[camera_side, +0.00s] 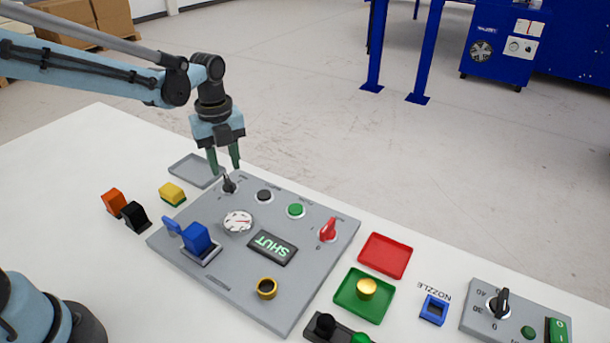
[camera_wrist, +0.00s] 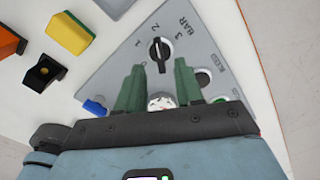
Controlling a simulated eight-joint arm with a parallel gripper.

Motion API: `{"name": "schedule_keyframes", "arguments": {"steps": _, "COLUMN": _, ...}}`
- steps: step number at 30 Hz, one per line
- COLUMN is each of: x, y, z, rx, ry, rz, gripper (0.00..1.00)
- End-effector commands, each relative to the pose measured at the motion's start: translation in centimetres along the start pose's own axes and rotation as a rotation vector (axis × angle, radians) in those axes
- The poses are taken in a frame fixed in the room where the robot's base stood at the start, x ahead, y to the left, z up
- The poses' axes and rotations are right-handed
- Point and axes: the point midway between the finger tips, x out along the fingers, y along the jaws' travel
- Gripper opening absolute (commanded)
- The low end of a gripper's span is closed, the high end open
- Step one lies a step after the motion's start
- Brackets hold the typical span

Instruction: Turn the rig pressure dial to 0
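The pressure dial is a black knob (camera_side: 229,184) at the far corner of the grey rig panel (camera_side: 200,272). In the wrist view the knob (camera_wrist: 160,53) has the marks 1, 2, 3 and BAR around it. My gripper (camera_side: 225,168) is open and points down just above the knob. In the wrist view its two green fingers (camera_wrist: 159,68) are apart with nothing between their tips; I cannot tell whether they touch the knob.
The panel also holds a white gauge (camera_side: 238,221), black and green buttons, a red knob (camera_side: 328,230), a blue block (camera_side: 196,238) and a SHUT display (camera_side: 272,247). A grey tray (camera_side: 195,170) and yellow sponge (camera_side: 172,193) are nearby.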

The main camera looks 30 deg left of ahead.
Motion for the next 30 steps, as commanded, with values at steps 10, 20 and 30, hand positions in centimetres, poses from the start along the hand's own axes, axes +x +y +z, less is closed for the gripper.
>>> {"name": "schedule_keyframes", "arguments": {"steps": 10, "x": 3.4, "y": 0.0, "z": 0.0, "rx": -0.001, "ry": 0.0, "rz": -0.001, "gripper": 0.36}}
{"name": "schedule_keyframes", "arguments": {"steps": 20, "x": 3.6, "y": 0.0, "z": 0.0, "rx": -0.001, "ry": 0.0, "rz": -0.001, "gripper": 0.33}}
{"name": "schedule_keyframes", "arguments": {"steps": 30, "x": 3.6, "y": 0.0, "z": 0.0, "rx": -0.001, "ry": 0.0, "rz": -0.001, "gripper": 0.0}}
